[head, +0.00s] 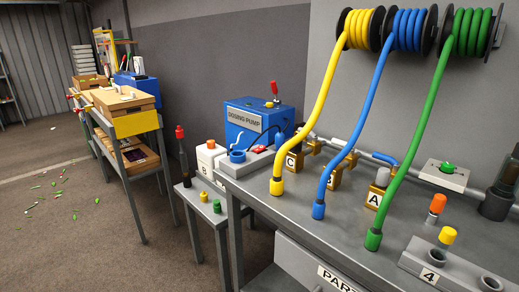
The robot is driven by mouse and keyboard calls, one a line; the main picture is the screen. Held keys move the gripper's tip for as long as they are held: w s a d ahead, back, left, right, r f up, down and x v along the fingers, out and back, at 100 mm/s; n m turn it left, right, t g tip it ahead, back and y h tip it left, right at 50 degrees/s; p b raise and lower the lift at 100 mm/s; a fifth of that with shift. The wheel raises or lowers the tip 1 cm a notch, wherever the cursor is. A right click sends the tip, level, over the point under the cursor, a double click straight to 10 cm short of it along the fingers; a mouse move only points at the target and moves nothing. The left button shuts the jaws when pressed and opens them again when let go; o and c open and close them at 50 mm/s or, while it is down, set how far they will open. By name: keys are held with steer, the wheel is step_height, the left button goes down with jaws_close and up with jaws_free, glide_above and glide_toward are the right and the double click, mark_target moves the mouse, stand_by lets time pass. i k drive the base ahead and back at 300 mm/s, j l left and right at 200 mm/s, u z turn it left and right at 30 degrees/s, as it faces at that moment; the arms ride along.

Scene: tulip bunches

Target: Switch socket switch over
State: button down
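A small red part (258,148), possibly a rocker switch, sits on a low light-grey block (262,160) at the left end of the workbench, in front of the blue dosing pump (262,120). A black cable runs down beside the pump near this block. The red part is too small to tell which way it is set. A green knob (448,167) on a pale plate stands at the back right. I cannot tell for certain which part is the socket switch. My gripper is not in view.
Yellow (328,90), blue (352,110) and green (420,130) hoses hang from wall reels down to the bench (300,208). Blocks marked C, B and A stand behind them. A low stand (200,204) with bottles is left of the bench. Floor is open at left, with scattered green bits.

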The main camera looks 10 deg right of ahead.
mark_target(258, 149)
steer(key=i+j, duration=0.4)
steer(key=i+j+u, duration=0.15)
steer(key=i+j, duration=0.2)
steer(key=i, duration=0.25)
steer(key=i+j, duration=0.3)
steer(key=i, duration=0.25)
steer(key=i+j+u, duration=0.1)
steer(key=i+j, duration=0.2)
steer(key=i, duration=0.25)
